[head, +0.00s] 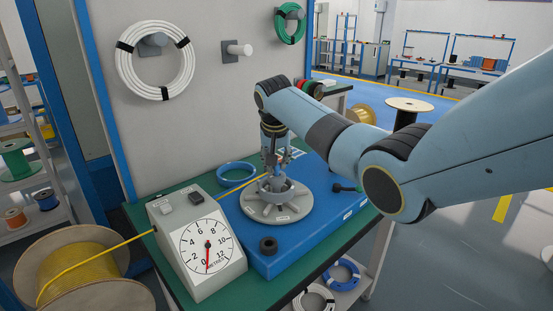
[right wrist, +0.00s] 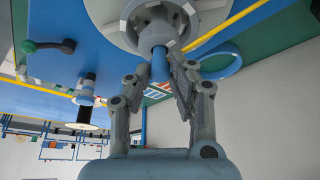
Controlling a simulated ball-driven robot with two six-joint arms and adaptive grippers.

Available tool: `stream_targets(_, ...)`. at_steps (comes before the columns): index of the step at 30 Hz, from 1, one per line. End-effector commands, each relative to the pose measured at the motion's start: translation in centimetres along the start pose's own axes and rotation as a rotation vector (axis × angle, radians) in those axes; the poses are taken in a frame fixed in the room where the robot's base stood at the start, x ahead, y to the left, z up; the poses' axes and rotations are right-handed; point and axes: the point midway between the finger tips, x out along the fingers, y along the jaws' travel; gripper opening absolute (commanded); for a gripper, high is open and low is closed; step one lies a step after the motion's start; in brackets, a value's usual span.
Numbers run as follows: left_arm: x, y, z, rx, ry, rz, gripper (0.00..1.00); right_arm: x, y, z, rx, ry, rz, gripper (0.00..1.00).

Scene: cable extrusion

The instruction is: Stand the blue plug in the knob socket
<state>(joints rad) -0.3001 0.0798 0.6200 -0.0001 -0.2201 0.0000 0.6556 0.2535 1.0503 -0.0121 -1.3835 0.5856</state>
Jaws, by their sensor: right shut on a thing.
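My right gripper (head: 272,168) points down over the middle of a grey round disc (head: 279,213) on the blue base (head: 300,238). In the right wrist view the gripper (right wrist: 160,75) is shut on the blue plug (right wrist: 158,68), a short blue cylinder. The plug's far end is close to the grey hub (right wrist: 155,38) at the disc's centre; I cannot tell whether it touches. In the head view the fingers and the hub's ring hide the plug. A black round piece with a hole (head: 268,245) sits at the front of the base; I cannot tell whether it is the knob socket. My left gripper is out of view.
A dial box (head: 204,252) stands left of the base, with a yellow cable (head: 130,243) running from a spool (head: 75,280). A blue ring (head: 237,173) lies behind the disc. A black handle (head: 345,188) is at the base's right. The wall panel (head: 200,100) rises behind.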

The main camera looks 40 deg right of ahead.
Motion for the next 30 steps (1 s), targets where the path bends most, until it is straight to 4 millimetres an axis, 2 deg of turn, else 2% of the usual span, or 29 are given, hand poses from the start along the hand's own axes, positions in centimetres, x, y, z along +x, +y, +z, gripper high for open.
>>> stream_targets(30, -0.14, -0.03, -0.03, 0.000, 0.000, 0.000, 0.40, 0.75, -0.02, 0.31, 0.000, 0.000, 0.000, 0.02)
